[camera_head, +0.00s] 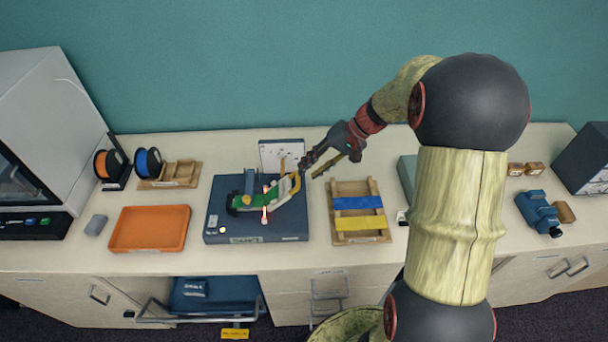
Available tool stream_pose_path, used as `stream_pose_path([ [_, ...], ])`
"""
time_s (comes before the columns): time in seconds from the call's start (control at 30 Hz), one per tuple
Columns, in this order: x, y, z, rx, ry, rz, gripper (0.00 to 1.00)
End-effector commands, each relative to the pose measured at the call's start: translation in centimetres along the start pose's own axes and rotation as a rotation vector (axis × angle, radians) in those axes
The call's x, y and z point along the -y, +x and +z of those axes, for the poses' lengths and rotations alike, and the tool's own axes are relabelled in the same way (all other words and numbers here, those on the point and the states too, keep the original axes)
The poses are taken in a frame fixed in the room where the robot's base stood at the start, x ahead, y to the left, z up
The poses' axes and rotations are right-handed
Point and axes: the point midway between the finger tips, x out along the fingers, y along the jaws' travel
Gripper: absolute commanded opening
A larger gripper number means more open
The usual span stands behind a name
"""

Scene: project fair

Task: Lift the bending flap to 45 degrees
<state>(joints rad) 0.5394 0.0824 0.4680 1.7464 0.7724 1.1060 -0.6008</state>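A dark blue-grey device base (222,230) lies on the bench left of centre. On it is a tilted assembly with a green plate (245,202), a pale strip and a curved yellow bar (294,186) at its right end. A small red and white upright part (265,210) stands at its front. I cannot tell for sure which of these parts is the bending flap, or its angle. My gripper (309,170) is above and right of the yellow bar, reaching in from the right. Its fingers look spread with nothing between them. Whether a finger touches the bar is too small to tell.
An orange tray (150,248) lies left of the device. A wooden rack (345,213) with blue and yellow strips stands close on its right. A white card (282,153) stands behind it. Spools stand farther left; a blue tool (537,212) lies far right.

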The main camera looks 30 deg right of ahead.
Motion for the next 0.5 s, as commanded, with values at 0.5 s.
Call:
stream_pose_path([
  [0.5, 0.0, -7.3, 0.0, -0.001, 0.001, 0.0, 0.29],
])
